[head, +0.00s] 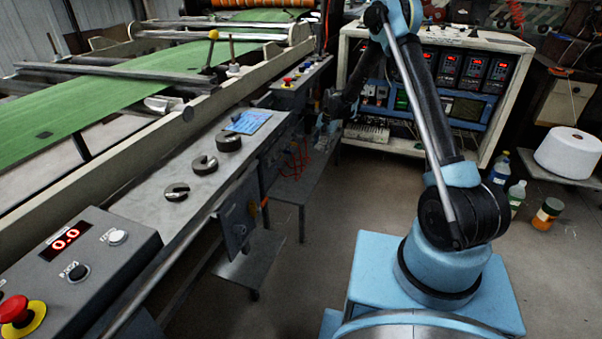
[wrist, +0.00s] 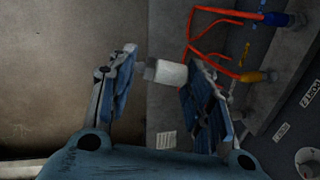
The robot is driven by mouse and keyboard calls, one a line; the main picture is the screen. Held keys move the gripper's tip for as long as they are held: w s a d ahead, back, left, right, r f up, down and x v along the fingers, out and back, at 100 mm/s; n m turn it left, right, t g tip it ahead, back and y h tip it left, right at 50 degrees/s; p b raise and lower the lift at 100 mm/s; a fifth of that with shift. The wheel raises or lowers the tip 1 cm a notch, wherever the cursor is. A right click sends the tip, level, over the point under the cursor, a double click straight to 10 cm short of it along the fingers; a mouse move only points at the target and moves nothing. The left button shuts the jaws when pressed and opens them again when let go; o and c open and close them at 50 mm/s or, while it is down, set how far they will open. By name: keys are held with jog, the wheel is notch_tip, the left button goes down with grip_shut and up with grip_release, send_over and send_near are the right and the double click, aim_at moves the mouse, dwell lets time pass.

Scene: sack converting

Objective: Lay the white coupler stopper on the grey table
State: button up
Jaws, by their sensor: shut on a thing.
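The white coupler stopper (wrist: 166,73) is a small white block with a narrower end to the left. In the wrist view it sits between the two fingers of my gripper (wrist: 160,80), which is shut on it. In the head view my gripper (head: 326,136) hangs beside the machine's side, near the red hoses; the stopper cannot be made out there. A grey table (head: 307,186) on thin legs stands below and left of my gripper, beside the machine.
Red hoses (wrist: 215,52) with a blue fitting (wrist: 283,19) and an orange fitting (wrist: 252,77) are close right of my gripper. A control cabinet (head: 400,155) stands behind. Floor right of the table is clear.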

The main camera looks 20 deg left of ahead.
jog(key=s+a+f, duration=0.2)
jog(key=a+f, duration=0.1)
jog(key=f, duration=0.1)
jog(key=s+a+f+n, duration=0.1)
jog(key=s+a+f, duration=0.1)
jog(key=a+f, duration=0.1)
jog(key=s+a+f+n, duration=0.1)
jog(key=s+a+f, duration=0.1)
jog(key=f, duration=0.4)
jog(key=shift+a+y, duration=0.3)
jog(key=shift+a, duration=0.55)
jog(key=shift+f, duration=2.95)
jog(key=o, duration=1.1)
jog(key=shift+r, duration=0.1)
jog(key=v, duration=1.1)
jog(key=shift+w+d+r, duration=0.15)
jog(key=shift+r, duration=0.2)
